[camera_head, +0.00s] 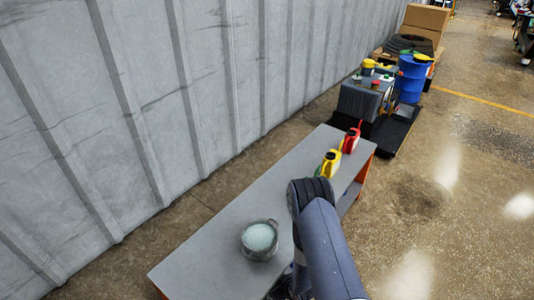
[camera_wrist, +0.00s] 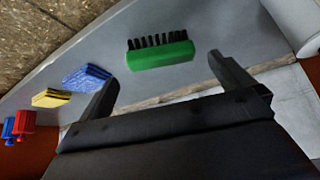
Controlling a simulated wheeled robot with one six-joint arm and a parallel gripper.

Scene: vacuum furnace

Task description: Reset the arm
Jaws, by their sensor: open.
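My arm (camera_head: 325,235) reaches over the grey workbench (camera_head: 210,245) in the head view, bent at a dark joint. My gripper's jaws are not clear in that view. In the wrist view my gripper (camera_wrist: 164,69) is open, with its two dark fingers spread wide and nothing between them. A green brush (camera_wrist: 161,55) with black bristles lies on the grey surface (camera_wrist: 200,20) beyond the fingertips, apart from them.
A bowl-like pot (camera_head: 260,240), a yellow container (camera_head: 330,163) and a red container (camera_head: 351,138) stand on the bench. A corrugated wall (camera_head: 150,100) runs behind it. A blue drum (camera_head: 411,78) stands farther back. Open floor (camera_head: 450,220) lies at right.

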